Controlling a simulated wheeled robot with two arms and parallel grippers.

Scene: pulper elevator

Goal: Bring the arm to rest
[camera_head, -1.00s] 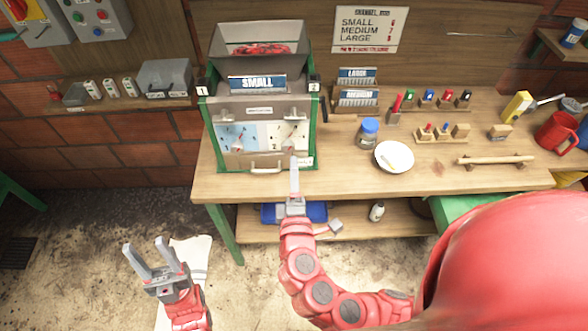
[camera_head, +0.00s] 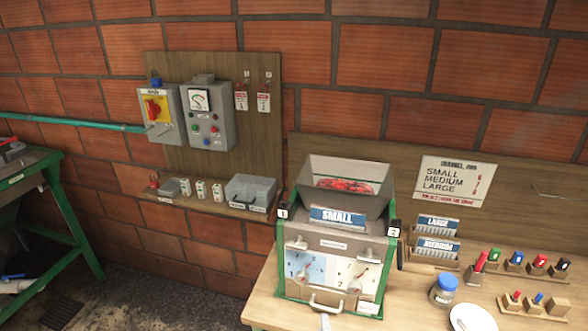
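My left gripper is not in view. The machine has a hopper with red contents (camera_head: 345,185), a blue SMALL sign (camera_head: 337,216) and two dials on its front panel.
The machine stands on a wooden bench (camera_head: 408,300) with LARGE and MEDIUM signs (camera_head: 437,248), a blue-lidded jar (camera_head: 444,290) and a white dish (camera_head: 472,318). A switch box (camera_head: 160,115) and a meter box (camera_head: 207,115) hang on the wall. A green-framed table (camera_head: 60,215) stands left.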

